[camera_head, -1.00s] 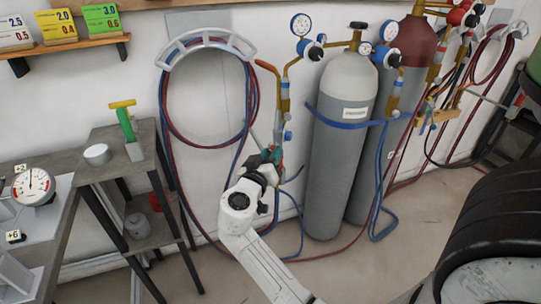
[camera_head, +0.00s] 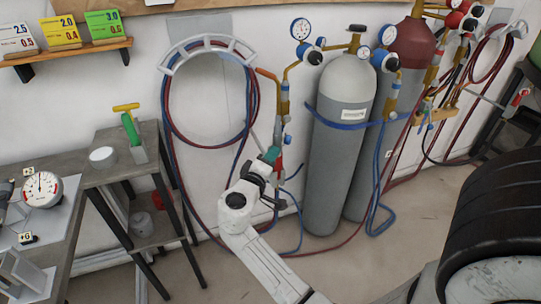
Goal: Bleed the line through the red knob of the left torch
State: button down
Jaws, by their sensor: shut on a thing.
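My gripper (camera_head: 273,158) is at the lower part of this torch, coming from below left. It is shut on the red knob (camera_head: 279,166), of which only a small red patch shows. My gripper and wrist hide most of the knob and the torch's lower end.
A grey gas cylinder (camera_head: 340,150) with gauges stands just right of the torch, and a red-topped one (camera_head: 415,45) behind it. Red and blue hoses (camera_head: 170,130) hang left. A small stand (camera_head: 125,172) is at left. A black tyre (camera_head: 490,215) fills the lower right.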

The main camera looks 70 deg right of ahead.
jog(key=shift+n, duration=0.3)
dwell(0.4)
jog(key=c, duration=0.9)
grip_release()
jog(key=shift+o, duration=0.2)
jog(key=shift+a, duration=0.1)
jog(key=a, duration=1)
jog(key=shift+w+a+r+b, duration=0.25)
jog(key=shift+a+r+b, duration=0.05)
